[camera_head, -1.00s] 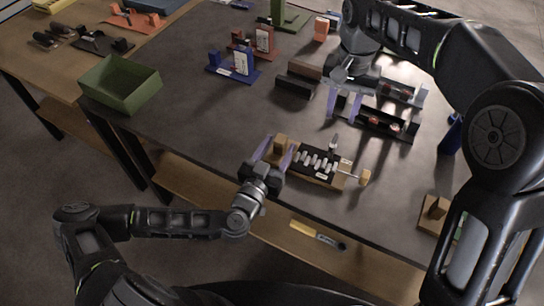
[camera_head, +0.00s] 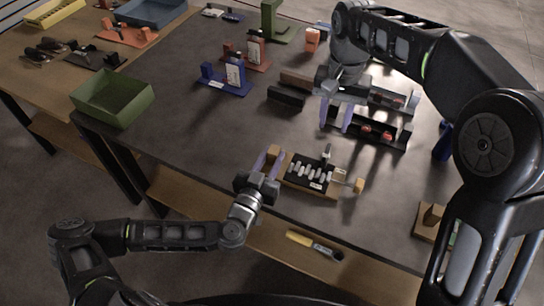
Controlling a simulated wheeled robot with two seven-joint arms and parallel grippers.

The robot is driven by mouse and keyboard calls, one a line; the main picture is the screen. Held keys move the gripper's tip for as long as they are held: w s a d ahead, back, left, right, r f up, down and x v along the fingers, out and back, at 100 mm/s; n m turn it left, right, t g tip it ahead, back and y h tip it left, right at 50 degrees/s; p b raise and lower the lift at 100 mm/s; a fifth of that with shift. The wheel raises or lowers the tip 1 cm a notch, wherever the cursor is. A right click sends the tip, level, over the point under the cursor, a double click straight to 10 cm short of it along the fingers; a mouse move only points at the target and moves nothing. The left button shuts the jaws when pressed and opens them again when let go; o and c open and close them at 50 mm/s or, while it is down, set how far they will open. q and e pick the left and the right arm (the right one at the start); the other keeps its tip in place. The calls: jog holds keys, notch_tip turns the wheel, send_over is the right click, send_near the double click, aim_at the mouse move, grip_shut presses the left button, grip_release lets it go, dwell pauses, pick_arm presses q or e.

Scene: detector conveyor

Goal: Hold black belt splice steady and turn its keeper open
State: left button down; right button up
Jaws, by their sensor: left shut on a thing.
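The black belt splice (camera_head: 308,170) lies on a wooden base near the table's front edge. It carries a row of several pale pins. A small upright post (camera_head: 327,152) stands at its back, and a thin rod with a wooden knob (camera_head: 359,186) sticks out at its right end. I cannot tell which part is the keeper. My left gripper (camera_head: 267,162) is shut on the wooden block (camera_head: 274,153) at the base's left end. My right gripper (camera_head: 335,117) is open and empty behind the splice, its fingers apart and pointing down, in front of black racks.
Black racks with red parts (camera_head: 375,134) stand behind and right of the splice. A wooden block on a plate (camera_head: 430,220) is at the front right. A green bin (camera_head: 112,100) is at the left. The table left of the splice is clear.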

aim_at(327, 150)
jog(key=shift+c, duration=0.5)
dwell(0.5)
notch_tip(327, 150, up, 2)
jog(key=shift+r+m, duration=0.1)
jog(key=shift+m, duration=0.4)
notch_tip(327, 150, down, 12)
dwell(0.4)
grip_shut()
dwell(0.5)
